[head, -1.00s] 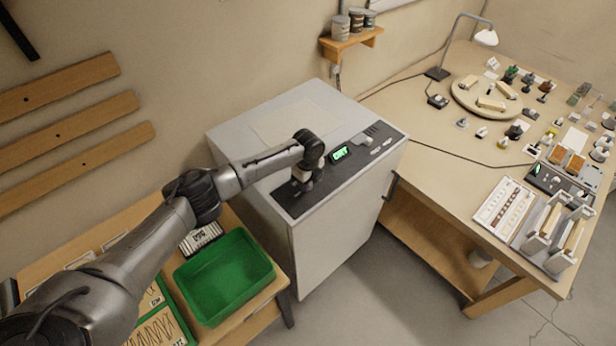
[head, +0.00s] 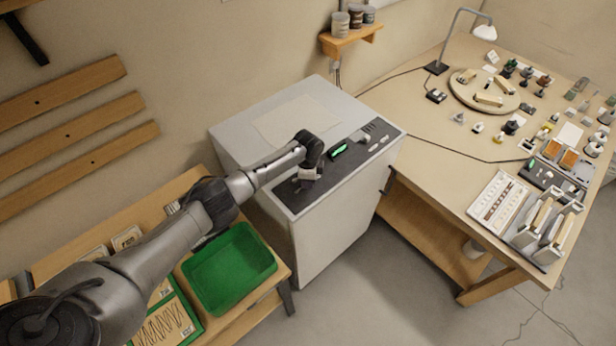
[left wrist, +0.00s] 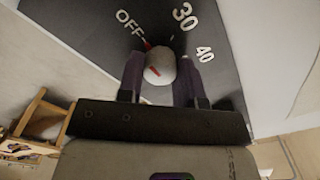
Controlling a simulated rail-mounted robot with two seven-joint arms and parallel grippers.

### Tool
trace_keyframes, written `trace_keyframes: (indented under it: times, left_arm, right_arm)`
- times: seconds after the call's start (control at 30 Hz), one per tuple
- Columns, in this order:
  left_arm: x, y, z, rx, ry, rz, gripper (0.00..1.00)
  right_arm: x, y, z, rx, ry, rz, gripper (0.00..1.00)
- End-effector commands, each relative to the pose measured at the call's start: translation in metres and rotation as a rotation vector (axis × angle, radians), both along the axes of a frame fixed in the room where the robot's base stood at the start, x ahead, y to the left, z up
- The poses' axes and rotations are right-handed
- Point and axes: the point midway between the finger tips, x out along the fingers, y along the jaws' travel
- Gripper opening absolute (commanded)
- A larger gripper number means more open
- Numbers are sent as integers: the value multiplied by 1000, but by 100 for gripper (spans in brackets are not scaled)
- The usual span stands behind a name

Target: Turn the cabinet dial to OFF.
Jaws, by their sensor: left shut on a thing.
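The cabinet dial (left wrist: 160,67) is a round pale knob with a red mark, on the dark panel (head: 349,158) on top of the grey cabinet (head: 336,236). In the left wrist view a red tip at the knob's edge sits by the tick of the OFF label (left wrist: 130,24). The 30 and 40 labels (left wrist: 194,34) lie to the right. My left gripper (left wrist: 160,75) is shut on the dial, one finger on each side of it. In the head view my left gripper (head: 305,183) hides the dial. My right gripper is in neither view.
A small green display (head: 338,151) lights the panel near my wrist; its text is unreadable now. A green bin (head: 228,268) sits on the low wooden bench at left. A crowded workbench (head: 437,146) stands right of the cabinet.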

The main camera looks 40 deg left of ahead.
Motion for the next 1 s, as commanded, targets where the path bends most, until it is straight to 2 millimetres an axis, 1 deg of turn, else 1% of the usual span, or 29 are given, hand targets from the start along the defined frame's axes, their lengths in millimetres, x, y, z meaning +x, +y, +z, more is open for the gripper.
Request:
trace_keyframes:
  times: [0.57,0.6,0.83,1.0]
  left_arm:
    - [1,0,1,-1,-1,26,9]
    - [1,0,1,-1,-1,26,37]
    - [0,0,1,-1,-1,25,59]
    - [0,0,0,-1,-1,25,59]
  right_arm:
    - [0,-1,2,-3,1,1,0]
    - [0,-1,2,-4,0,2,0]
    - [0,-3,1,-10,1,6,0]
    - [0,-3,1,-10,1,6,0]
